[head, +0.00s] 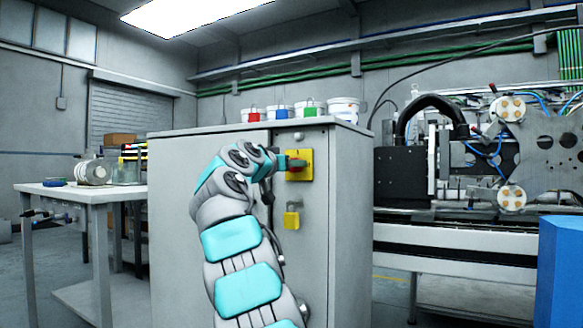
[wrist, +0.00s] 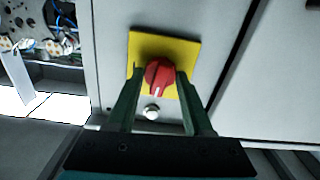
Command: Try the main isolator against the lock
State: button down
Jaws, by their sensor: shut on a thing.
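The main isolator is a red rotary handle (wrist: 159,76) on a square yellow plate (head: 300,172), on the front of a grey cabinet. In the wrist view the yellow plate (wrist: 182,50) shows behind the handle. My gripper (wrist: 160,74) has one finger on each side of the red handle and is shut on it. In the head view my gripper (head: 284,162) reaches the plate from the left and partly covers the handle. A yellow padlock (head: 291,220) hangs on the cabinet front below the plate, apart from it. The padlock is not visible in the wrist view.
The grey cabinet (head: 347,215) carries several small tubs (head: 343,108) on top. A round silver fitting (wrist: 151,112) sits near the plate. A workbench (head: 60,190) stands left, a machine (head: 470,160) right, and a blue block (head: 560,270) at the right edge.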

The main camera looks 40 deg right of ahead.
dwell(0.3)
jog(key=shift+c, duration=1.5)
grip_release()
jog(key=shift+a, duration=0.1)
jog(key=b+v, duration=0.2)
jog(key=v, duration=0.5)
jog(key=shift+s+a, duration=0.15)
jog(key=shift+a, duration=0.15)
